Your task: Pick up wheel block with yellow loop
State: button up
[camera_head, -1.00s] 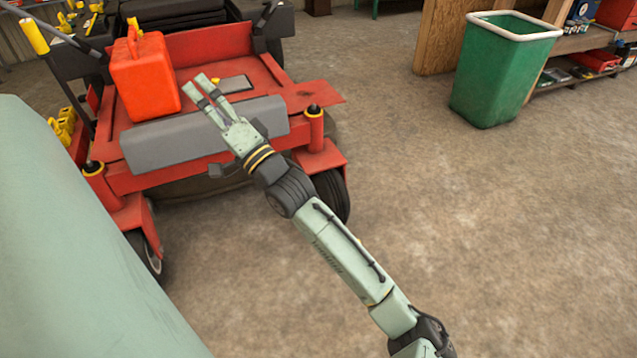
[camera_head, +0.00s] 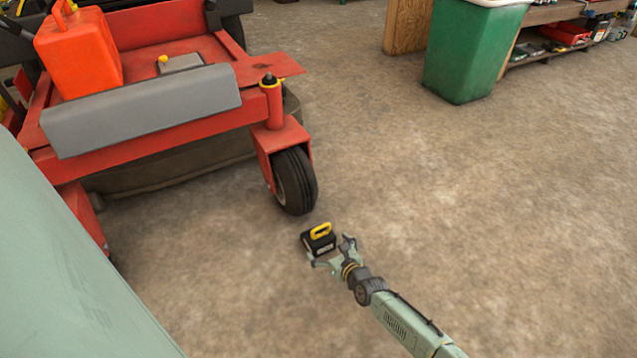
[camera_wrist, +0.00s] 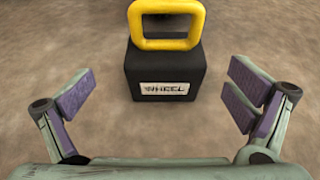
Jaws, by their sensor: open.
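The wheel block (camera_head: 320,244) is a small black block with a yellow loop handle (camera_head: 321,230) on top. It sits on the concrete floor just in front of the mower's front wheel. My gripper (camera_head: 332,252) is low by the block's near side. In the wrist view my gripper (camera_wrist: 160,100) is open, one finger to each side, with clear gaps and nothing between the pads.
The red mower (camera_head: 150,120) stands at the left, its black caster wheel (camera_head: 295,181) close behind the block. An orange fuel can (camera_head: 78,52) sits on the mower. A green bin (camera_head: 470,50) stands at the back right. The floor to the right is clear.

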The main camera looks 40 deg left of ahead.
aim_at(319, 235)
jog(key=x, duration=0.2)
jog(key=shift+w+a+f, duration=0.15)
jog(key=shift+a, duration=0.15)
jog(key=b+x, duration=0.2)
jog(key=x, duration=0.2)
jog(key=shift+w+f, duration=0.1)
jog(key=shift+w, duration=0.15)
jog(key=shift+w+a+f, duration=0.1)
jog(key=shift+w+a, duration=0.2)
jog(key=shift+a, duration=0.15)
jog(key=c, duration=1.6)
